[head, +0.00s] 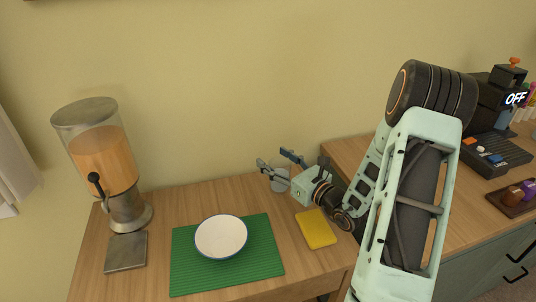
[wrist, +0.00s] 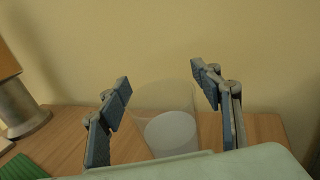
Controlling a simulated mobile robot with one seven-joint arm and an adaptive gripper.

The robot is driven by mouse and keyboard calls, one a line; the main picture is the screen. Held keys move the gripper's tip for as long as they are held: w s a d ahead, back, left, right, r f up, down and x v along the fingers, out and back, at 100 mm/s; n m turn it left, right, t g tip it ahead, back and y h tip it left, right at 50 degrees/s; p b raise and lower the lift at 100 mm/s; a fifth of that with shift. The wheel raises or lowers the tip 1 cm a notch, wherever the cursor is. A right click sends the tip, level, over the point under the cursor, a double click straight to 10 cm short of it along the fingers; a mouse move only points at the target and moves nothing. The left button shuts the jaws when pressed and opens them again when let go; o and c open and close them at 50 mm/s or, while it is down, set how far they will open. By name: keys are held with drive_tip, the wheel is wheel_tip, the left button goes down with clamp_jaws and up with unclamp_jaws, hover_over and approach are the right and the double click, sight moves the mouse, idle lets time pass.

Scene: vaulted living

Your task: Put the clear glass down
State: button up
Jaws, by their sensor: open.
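The clear glass (wrist: 166,110) stands upright on the wooden table, between the two fingers in the wrist view, with a gap on each side. It also shows in the head view (head: 280,179), partly covered by my gripper. My gripper (head: 275,160) is open around the glass, its blue-padded fingers apart on either side of it. The gripper also shows in the wrist view (wrist: 166,88). The lower part of the glass is hidden by the gripper body in the wrist view.
A white bowl (head: 221,236) sits on a green mat (head: 190,275). A yellow sponge-like block (head: 316,229) lies beside the mat. A dispenser with orange liquid (head: 105,160) stands at left, a grey square plate (head: 126,252) before it. A wall rises behind. A counter with black machine (head: 490,150) is right.

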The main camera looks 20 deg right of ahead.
drive_tip(key=v, duration=0.8)
drive_tip(key=shift+s, duration=0.2)
